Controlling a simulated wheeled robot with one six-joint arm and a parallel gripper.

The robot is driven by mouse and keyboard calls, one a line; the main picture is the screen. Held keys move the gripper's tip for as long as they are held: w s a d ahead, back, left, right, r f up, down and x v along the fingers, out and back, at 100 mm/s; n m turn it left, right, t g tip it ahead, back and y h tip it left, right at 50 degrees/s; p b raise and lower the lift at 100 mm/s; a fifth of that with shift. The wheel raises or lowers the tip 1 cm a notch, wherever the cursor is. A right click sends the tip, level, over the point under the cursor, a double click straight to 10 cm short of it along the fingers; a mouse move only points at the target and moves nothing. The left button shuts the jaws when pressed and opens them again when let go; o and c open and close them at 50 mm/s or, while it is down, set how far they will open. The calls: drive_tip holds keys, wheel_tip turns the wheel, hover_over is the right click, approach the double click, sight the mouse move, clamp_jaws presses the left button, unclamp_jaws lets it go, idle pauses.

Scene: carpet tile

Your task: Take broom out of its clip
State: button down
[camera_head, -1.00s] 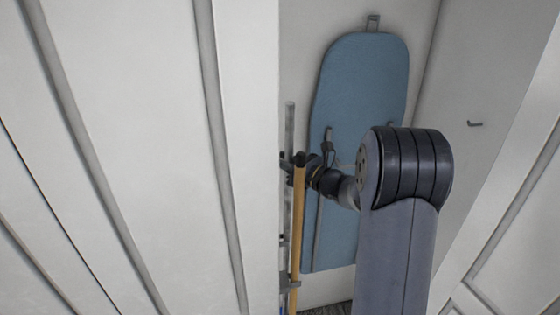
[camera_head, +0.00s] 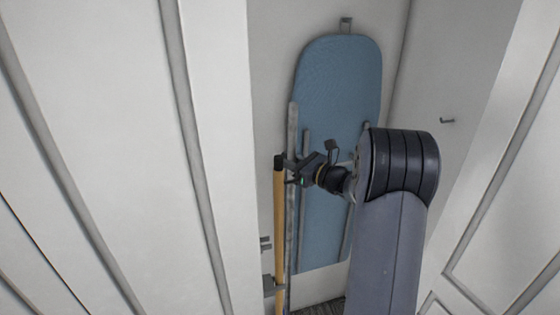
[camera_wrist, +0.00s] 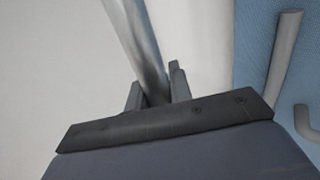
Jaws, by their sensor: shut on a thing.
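The broom shows as a long grey pole (camera_head: 292,125), close to upright. Its lower end is out of sight. My gripper (camera_head: 296,172) is shut on this pole; in the wrist view the fingers (camera_wrist: 156,97) sit on either side of the grey pole (camera_wrist: 136,40). The pole reaches well above the fingers. A small grey wall clip (camera_head: 265,243) is to the left of the pole, with a gap between them, and looks empty.
A wooden pole (camera_head: 279,215) with a black cap stands just left of the broom, by a lower grey bracket (camera_head: 270,286). A blue ironing board (camera_head: 340,85) hangs behind. A white panel (camera_head: 215,120) bounds the left; a hook (camera_head: 447,120) is on the right wall.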

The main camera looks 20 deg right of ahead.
drive_tip(key=shift+d+r, duration=0.1)
drive_tip(key=shift+d, duration=0.4)
drive_tip(key=s+b, duration=0.1)
drive_tip(key=s, duration=2.4)
drive_tip(key=shift+b, duration=0.4)
drive_tip(key=w, duration=1.1)
drive_tip(key=shift+w, duration=0.25)
drive_tip(key=shift+s, duration=0.1)
